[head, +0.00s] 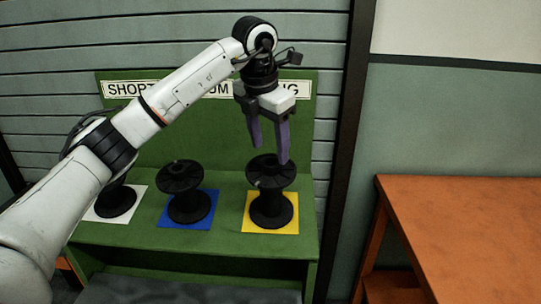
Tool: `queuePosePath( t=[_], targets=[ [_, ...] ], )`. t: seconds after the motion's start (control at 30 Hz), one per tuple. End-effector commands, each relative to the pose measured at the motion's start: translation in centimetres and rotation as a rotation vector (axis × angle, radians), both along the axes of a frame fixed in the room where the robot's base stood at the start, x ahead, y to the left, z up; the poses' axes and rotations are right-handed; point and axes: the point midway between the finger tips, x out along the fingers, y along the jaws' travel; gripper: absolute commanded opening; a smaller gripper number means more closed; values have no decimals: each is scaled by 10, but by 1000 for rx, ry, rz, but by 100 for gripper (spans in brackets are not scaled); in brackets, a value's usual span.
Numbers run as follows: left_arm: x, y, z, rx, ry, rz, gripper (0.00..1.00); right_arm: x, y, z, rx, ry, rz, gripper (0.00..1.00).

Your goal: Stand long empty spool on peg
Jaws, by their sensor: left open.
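A black spool (271,207) stands upright on a yellow square (288,226) at the right end of a green stand. A second black spool (188,208) stands on a blue square (168,216) in the middle. A third black spool (117,203) on a white square (92,215) is partly hidden by my left arm. My left gripper (268,153) is open, pointing down over the yellow-square spool. Its purple fingertips are at the top flange; I cannot tell whether they touch it. No bare peg shows. My right gripper is out of view.
The green stand (215,243) has a back board with a sign (130,89) partly covered by my arm, reading "SHORT", "UM" and "NG". An orange table (470,225) stands to the right, with a gap between them. A slatted wall (150,40) is behind.

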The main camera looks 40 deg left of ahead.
Motion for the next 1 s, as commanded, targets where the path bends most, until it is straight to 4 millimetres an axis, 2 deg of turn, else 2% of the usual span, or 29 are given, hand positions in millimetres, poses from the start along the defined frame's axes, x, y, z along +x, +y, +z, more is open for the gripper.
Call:
queuePosePath(
  t=[0.1, 0.33, 1.0],
  targets=[
    [-6, -2, 25, 0, -6, 0, 57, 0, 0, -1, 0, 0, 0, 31],
    [-15, -4, 55, -1, -4, 1, 57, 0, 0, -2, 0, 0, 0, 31],
    [-17, -4, 60, 0, -1, 1, 57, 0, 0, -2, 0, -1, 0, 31]
  ],
)
